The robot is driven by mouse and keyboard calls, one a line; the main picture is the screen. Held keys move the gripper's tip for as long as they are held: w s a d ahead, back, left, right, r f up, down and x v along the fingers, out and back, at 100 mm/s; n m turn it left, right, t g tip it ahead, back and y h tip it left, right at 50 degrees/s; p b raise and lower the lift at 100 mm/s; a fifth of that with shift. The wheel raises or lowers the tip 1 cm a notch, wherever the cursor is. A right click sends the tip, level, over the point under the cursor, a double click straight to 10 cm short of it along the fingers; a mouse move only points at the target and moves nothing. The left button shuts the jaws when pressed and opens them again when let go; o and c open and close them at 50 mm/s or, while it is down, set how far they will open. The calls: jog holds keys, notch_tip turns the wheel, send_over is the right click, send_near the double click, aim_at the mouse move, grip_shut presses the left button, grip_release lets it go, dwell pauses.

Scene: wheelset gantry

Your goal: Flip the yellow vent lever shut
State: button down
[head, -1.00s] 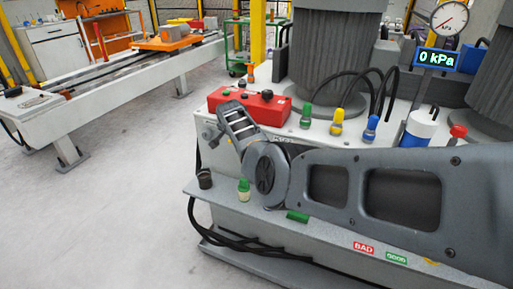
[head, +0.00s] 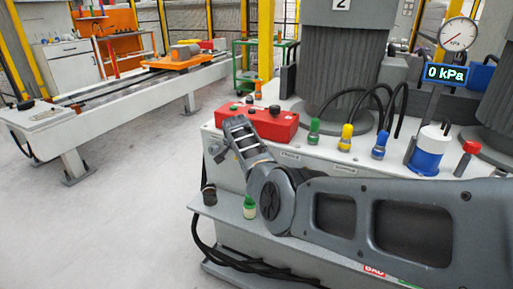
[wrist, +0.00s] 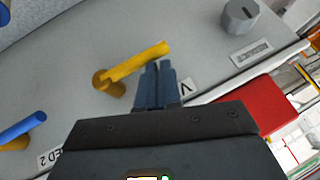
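The yellow vent lever (wrist: 138,62) shows in the wrist view, a bar slanting up to the right from its round yellow pivot (wrist: 106,80) on the grey panel. A partly hidden label starting with "V" (wrist: 187,88) lies beside it. My gripper (wrist: 158,66) has its two blue-grey fingers together with nothing between them. Their tips are just below the lever's free end; I cannot tell if they touch it. In the head view, my arm reaches the left end of the white console, where the lever cannot be made out.
A blue lever (wrist: 22,130) and a "BED 2" label (wrist: 50,157) are at lower left in the wrist view. A grey knob (wrist: 240,15) is at upper right. A red box (head: 257,120) stands on the console (head: 310,160). The gauge display (head: 446,75) reads 0 kPa.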

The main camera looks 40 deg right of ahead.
jog(key=r+p, duration=0.2)
jog(key=r, duration=0.2)
jog(key=shift+w+d+p, duration=0.15)
jog(key=shift+d+p, duration=0.15)
jog(key=shift+p, duration=0.1)
jog(key=s+a+r, duration=0.1)
jog(key=a+r, duration=0.4)
jog(key=r, duration=0.3)
jog(key=shift+s+p, duration=0.35)
jog(key=shift+s, duration=0.05)
jog(key=shift+a+r, duration=0.1)
